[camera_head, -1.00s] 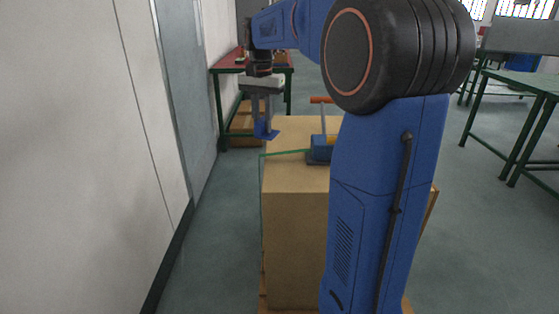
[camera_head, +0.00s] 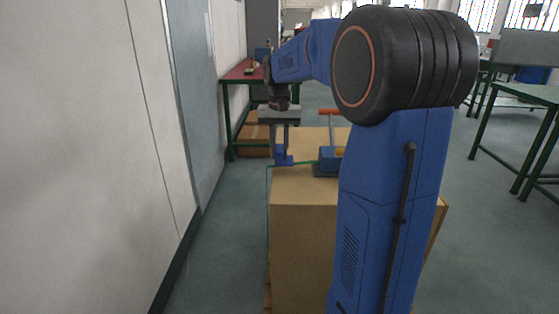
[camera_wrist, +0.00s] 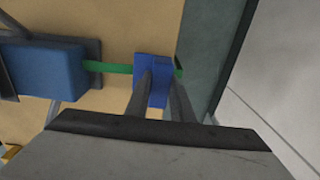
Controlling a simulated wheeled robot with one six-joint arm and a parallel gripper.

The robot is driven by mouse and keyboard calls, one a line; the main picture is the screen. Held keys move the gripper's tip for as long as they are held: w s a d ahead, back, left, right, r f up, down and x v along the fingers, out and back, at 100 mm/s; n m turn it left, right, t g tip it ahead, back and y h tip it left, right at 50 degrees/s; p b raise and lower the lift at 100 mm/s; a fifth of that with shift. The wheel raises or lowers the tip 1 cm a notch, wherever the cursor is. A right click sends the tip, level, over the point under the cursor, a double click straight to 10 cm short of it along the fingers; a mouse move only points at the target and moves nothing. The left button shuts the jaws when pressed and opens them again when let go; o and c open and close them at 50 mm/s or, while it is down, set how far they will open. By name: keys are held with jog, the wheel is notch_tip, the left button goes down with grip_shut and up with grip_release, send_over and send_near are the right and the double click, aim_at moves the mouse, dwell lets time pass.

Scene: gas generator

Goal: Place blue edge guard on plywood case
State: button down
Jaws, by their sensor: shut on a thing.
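The blue edge guard (camera_wrist: 153,72) is between the fingertips of my gripper (camera_wrist: 158,92), which is shut on it. In the wrist view the guard lies over the green strap (camera_wrist: 110,67), close to the edge of the plywood case (camera_wrist: 130,24). In the head view the guard (camera_head: 283,158) is at the left edge of the case (camera_head: 303,225), below my gripper (camera_head: 283,143). I cannot tell whether the guard touches the case top. A blue tensioning tool (camera_head: 328,160) with an orange handle sits on the case, and the strap runs from it to the left edge.
A white wall (camera_head: 80,160) and a grey door (camera_head: 192,90) stand close on the left. A red-topped table (camera_head: 247,73) is behind the case. Green tables (camera_head: 525,95) stand at the right. Floor is clear between the case and the wall.

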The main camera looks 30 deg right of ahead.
aim_at(279, 159)
jog(key=shift+f, duration=1.75)
jog(key=shift+f, duration=0.1)
jog(key=c, duration=1.5)
grip_release()
jog(key=shift+c, duration=0.2)
